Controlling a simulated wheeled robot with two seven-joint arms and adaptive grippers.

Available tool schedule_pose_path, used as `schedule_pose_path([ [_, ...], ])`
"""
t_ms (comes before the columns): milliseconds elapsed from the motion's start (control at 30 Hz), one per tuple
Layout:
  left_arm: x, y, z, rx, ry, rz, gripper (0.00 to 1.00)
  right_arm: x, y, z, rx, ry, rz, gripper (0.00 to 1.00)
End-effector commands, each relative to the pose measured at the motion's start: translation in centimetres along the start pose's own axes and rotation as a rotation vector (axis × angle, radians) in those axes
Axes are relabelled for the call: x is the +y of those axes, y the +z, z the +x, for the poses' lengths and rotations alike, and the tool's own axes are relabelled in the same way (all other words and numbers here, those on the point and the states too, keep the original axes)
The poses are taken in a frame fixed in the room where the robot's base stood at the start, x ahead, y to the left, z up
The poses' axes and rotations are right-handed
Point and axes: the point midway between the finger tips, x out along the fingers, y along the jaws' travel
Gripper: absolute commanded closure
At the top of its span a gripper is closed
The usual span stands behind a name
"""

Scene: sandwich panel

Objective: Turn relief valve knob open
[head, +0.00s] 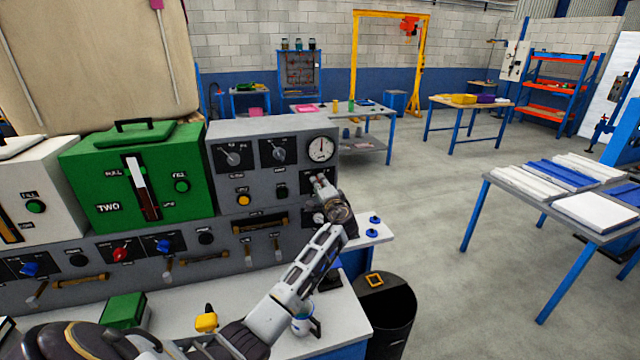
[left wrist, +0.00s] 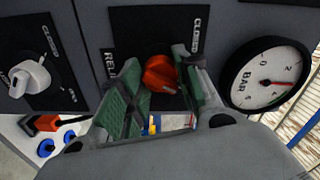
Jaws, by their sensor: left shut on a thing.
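The relief valve knob is orange-red (left wrist: 160,73) and sits on a black plate in the left wrist view. The plate has a partly hidden label starting "RELI" and the word "CLOSED" (left wrist: 195,37). My left gripper (left wrist: 158,84) is shut on the knob, with its green pads on either side. In the head view my left gripper (head: 320,186) is at the right part of the grey panel (head: 222,181), and it hides the knob there. A round gauge marked BAR (left wrist: 268,76) is to the right of the knob in the wrist view. My right gripper is out of view.
A white knob (left wrist: 30,77) is on another black plate. A green box unit (head: 95,180) stands left of the grey panel. A black bin (head: 390,315) stands beside the bench (head: 345,300). Open floor (head: 430,210) lies to the right, before a table with boards (head: 490,180).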

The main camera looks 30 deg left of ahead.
Motion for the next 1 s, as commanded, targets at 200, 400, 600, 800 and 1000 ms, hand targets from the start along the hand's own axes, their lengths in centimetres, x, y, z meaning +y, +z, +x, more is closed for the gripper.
schedule_pose_path([
  [200, -0.2, -0.1, 0.0, 0.002, 0.001, 0.161, 0.91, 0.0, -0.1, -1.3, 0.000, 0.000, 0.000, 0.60],
  [400, -0.1, -0.1, -0.1, 0.003, 0.000, 0.252, 0.91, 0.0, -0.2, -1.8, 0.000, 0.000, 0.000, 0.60],
  [600, 0.0, -0.1, 0.0, 0.002, 0.000, 0.288, 0.91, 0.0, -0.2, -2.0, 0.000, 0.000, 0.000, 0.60],
  [800, 0.0, -0.1, 0.0, 0.002, 0.000, 0.291, 0.91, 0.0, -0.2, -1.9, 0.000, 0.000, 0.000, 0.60],
  [1000, 0.0, -0.1, -0.1, 0.002, 0.001, 0.290, 0.62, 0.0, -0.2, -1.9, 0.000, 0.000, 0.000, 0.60],
])
